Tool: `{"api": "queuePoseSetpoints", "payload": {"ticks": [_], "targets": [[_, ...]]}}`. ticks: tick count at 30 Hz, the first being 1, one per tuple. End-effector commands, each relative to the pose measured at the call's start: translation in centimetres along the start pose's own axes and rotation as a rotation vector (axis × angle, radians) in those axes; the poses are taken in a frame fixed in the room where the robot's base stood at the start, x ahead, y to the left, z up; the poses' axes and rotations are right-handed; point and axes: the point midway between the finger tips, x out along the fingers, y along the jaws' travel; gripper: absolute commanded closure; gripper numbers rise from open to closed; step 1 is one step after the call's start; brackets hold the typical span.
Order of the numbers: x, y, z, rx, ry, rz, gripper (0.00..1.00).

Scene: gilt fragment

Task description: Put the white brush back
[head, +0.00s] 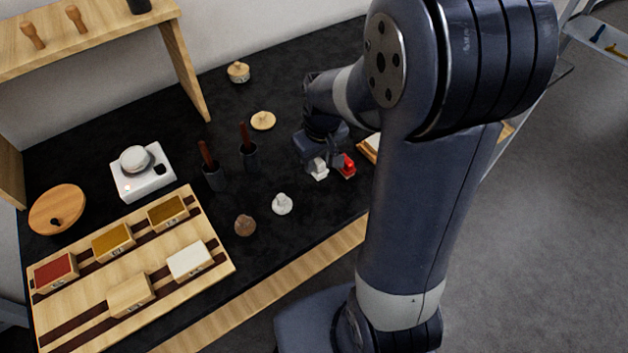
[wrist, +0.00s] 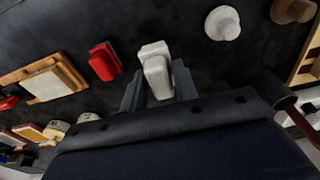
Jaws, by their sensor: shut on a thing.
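The white brush (head: 319,169) is a small pale block at the end of my gripper (head: 325,156) in the head view. In the wrist view the white brush (wrist: 154,62) sits between the two fingers of my gripper (wrist: 158,88), which is shut on it. A similar red block (head: 348,165) stands just right of it in the head view, and the red block (wrist: 104,61) is left of it in the wrist view, apart from it. I cannot tell whether the white brush touches the black table top.
A white knob-shaped piece (head: 282,205) and a brown one (head: 245,226) stand left of my gripper. Two dark cups with brown handles (head: 249,156) (head: 213,177) are farther left. A wooden board (head: 215,258) holds several coloured pads. Part of a framed pad shows behind my arm (head: 367,152).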

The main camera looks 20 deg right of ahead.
Motion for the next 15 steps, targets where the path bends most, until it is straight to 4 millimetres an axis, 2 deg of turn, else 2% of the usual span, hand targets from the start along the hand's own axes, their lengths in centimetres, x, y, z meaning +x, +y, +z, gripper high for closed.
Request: {"api": "queuePoseSetpoints", "payload": {"ticks": [3,8,15], "targets": [[1.9,0.0,0.3,0.000,-0.003,-0.001,0.93],[3.1,0.0,0.4,0.000,-0.002,-0.001,0.93],[5.9,0.0,0.8,0.001,-0.002,-0.001,0.93]]}}
